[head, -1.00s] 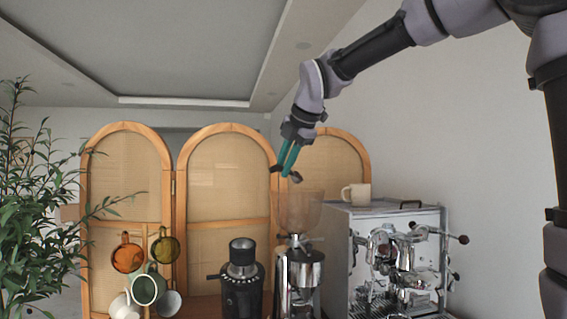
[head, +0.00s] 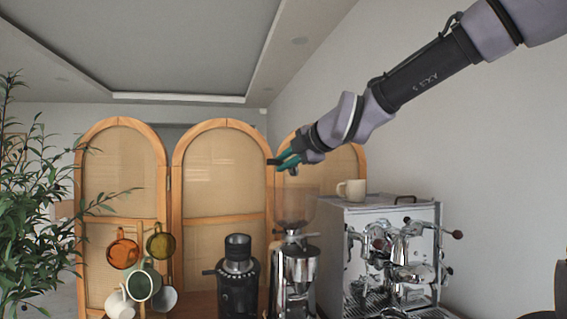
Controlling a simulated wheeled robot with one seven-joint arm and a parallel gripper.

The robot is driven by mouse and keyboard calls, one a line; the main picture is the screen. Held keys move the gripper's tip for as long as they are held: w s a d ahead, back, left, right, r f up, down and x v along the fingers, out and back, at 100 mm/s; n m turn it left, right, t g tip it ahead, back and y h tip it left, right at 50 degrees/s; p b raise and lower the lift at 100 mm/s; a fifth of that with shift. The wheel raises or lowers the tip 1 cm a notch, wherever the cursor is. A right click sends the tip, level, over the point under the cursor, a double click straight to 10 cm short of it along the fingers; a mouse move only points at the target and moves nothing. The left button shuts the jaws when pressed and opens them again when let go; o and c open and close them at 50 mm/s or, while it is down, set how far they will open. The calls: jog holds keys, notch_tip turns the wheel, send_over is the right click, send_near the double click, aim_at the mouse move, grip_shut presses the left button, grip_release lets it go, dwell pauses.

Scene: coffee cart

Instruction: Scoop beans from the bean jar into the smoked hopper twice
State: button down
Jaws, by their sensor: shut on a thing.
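My gripper (head: 284,162), with teal fingers, is up in the air above the smoked hopper (head: 296,205). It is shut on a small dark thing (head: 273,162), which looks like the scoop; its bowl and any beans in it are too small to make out. The hopper is a see-through brownish funnel on top of a silver grinder (head: 297,262). The held scoop is above the hopper rim, a little to its left, and apart from it. I cannot see beans in the hopper. The bean jar is not seen in this view.
A chrome espresso machine (head: 385,215) stands right of the grinder, with a cream mug (head: 352,189) on top. A black grinder (head: 238,278) stands to the left. Several mugs hang further left, including an orange one (head: 123,252). A plant (head: 40,200) and a folding screen (head: 222,175) stand behind.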

jog(key=shift+s+a+f, duration=0.1)
jog(key=shift+s, duration=0.05)
jog(key=shift+d+f+m+t+y, duration=0.1)
jog(key=shift+f+m+t+y, duration=0.1)
jog(key=shift+m+t+y, duration=0.45)
jog(key=shift+d+f+m+t+y, duration=0.2)
jog(key=shift+m+t, duration=0.1)
jog(key=shift+t, duration=0.65)
jog(key=shift+d+f+m+t+y, duration=0.15)
jog(key=shift+m+t+y, duration=0.25)
jog(key=shift+t, duration=0.4)
jog(key=shift+s+a, duration=0.1)
jog(key=shift+a, duration=0.05)
